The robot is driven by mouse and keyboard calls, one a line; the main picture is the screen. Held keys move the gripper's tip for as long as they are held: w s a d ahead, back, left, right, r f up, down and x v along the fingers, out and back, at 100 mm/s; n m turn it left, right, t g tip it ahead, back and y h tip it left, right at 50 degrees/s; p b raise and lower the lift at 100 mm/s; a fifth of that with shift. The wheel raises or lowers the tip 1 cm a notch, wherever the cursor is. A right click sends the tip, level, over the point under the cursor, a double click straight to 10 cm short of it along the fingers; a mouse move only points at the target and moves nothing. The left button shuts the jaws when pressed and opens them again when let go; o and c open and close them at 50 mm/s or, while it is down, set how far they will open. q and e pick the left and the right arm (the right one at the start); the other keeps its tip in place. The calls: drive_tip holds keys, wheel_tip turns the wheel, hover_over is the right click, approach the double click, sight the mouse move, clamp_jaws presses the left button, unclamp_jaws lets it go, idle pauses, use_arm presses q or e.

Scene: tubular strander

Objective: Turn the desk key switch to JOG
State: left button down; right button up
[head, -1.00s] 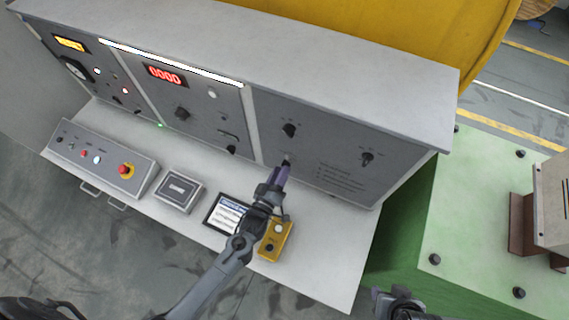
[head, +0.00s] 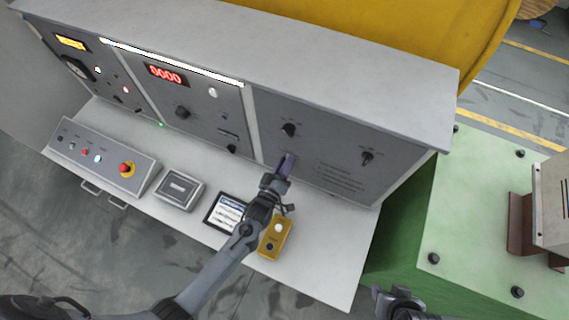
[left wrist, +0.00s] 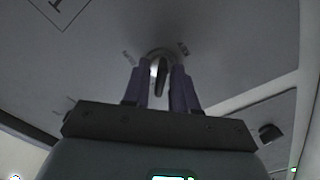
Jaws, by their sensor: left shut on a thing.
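The key switch (left wrist: 160,76) is on the right grey panel of the console, below a black knob. In the left wrist view its key stands between the two purple fingers, nearly in line with them, with small labels around it that are too blurred to read surely. My left gripper (head: 287,165) is shut on the key, its fingers against the panel region; in the head view they hide the key. My right gripper (head: 392,302) is at the bottom edge of the head view, apart from the console, and its jaws are not clear.
Black knobs (head: 289,130) and (head: 367,158) are on the same panel. On the desk ledge (head: 330,262) lie a tablet (head: 225,212), a yellow button box (head: 275,237), a grey box (head: 179,189) and a button panel with a red emergency stop (head: 126,169).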

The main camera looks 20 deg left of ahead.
use_arm(q)
drive_tip(key=shift+m, duration=0.3)
drive_tip(key=m, duration=0.4)
drive_tip(key=shift+d, duration=0.1)
drive_tip(key=shift+r+m+p, duration=0.1)
drive_tip(key=shift+m+p, duration=0.25)
drive_tip(key=shift+m, duration=1.75)
drive_tip(key=c, duration=1.2)
unclamp_jaws()
drive_tip(key=shift+c, duration=0.2)
